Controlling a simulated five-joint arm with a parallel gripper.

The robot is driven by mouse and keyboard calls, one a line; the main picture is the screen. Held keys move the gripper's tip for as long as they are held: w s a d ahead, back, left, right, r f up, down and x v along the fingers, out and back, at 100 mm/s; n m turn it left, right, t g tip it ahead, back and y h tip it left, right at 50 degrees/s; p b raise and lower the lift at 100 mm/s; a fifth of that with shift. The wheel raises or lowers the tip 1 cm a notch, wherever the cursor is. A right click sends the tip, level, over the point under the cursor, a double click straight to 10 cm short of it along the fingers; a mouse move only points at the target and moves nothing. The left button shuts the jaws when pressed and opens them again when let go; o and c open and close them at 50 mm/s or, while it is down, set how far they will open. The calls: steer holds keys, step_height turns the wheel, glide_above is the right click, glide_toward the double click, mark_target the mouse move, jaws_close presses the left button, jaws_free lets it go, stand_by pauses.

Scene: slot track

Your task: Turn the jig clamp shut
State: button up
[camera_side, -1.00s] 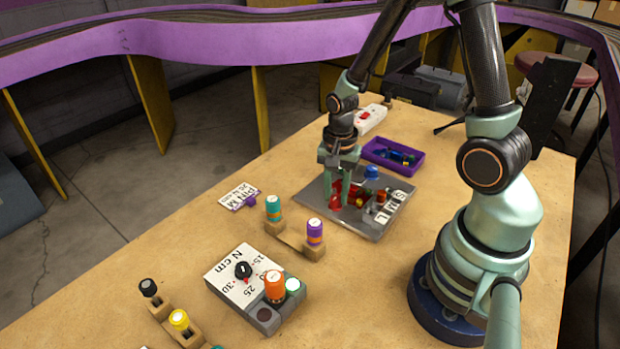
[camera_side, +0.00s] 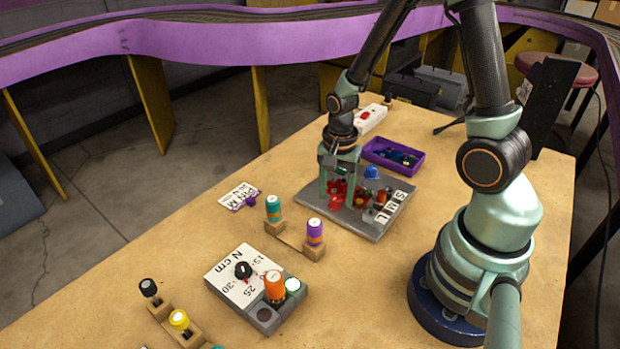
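The jig is a grey plate (camera_side: 372,231) in the middle of the table, with S, M and L labels along its right side. A red part (camera_side: 337,188), which looks like the clamp, is at the left of the plate. My gripper (camera_side: 338,194) is low over that end of the plate, pointing down. Its two pale green fingers stand apart, one to each side of the red part in the picture. The fingers partly hide it, and I cannot tell whether they touch it.
A blue knob (camera_side: 372,172) and small red and green parts sit on the plate. A purple tray (camera_side: 393,156) and a white box with a red switch (camera_side: 370,119) lie behind. Two capped drivers stand in a wooden holder (camera_side: 291,238) in front. A dial block (camera_side: 256,286) is nearer.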

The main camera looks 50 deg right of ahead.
step_height(320, 180, up, 12)
stand_by(0.7)
step_height(320, 180, up, 5)
steer(key=n+t, duration=0.2)
steer(key=n, duration=0.4)
glide_above(336, 197)
steer(key=a, duration=0.2)
steer(key=s+a+r+n+t, duration=0.2)
steer(key=a+r+n+t, duration=0.1)
steer(key=n, duration=0.6)
step_height(336, 197, up, 2)
steer(key=shift+a+r+t, duration=0.1)
steer(key=shift+a+t, duration=0.2)
steer(key=shift+a, duration=0.3)
